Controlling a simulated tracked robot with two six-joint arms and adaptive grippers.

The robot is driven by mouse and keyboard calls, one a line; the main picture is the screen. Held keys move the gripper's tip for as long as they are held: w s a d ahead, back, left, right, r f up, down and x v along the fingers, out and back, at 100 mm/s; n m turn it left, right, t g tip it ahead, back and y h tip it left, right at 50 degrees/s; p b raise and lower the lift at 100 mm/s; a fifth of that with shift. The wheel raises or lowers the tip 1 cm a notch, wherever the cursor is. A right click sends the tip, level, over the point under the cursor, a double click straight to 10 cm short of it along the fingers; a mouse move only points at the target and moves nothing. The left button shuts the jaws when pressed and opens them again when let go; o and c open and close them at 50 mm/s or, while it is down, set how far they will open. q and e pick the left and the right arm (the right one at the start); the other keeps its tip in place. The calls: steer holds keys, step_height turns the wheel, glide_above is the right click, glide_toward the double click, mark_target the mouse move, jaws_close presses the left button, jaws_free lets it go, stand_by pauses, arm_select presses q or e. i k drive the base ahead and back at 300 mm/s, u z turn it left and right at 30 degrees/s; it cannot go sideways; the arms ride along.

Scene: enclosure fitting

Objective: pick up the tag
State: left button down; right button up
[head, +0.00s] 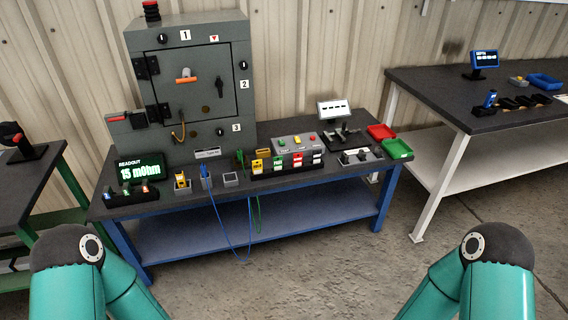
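I cannot make out for certain which thing is the tag. A black rack (290,172) on the blue-legged table holds several small coloured pieces, among them a yellow one (257,165), a green one (278,162) and a red one (298,160); they are too small to read. A small light label plate (208,153) lies at the foot of the grey enclosure (200,85). The enclosure's door is shut, with an orange-barred handle on it. Only teal links of my two arms show at the bottom corners; neither gripper is in view.
A readout (139,172) showing 15 mOhm stands at the table's left. Small holders with a yellow tool (182,180) and a blue probe (206,177) stand at the front, cables hanging down. Red (382,132) and green (398,149) bins sit at the right end. Another table (440,88) stands right.

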mark_target(278, 161)
steer(key=z, duration=0.05)
steer(key=i, duration=1)
steer(key=u, duration=0.05)
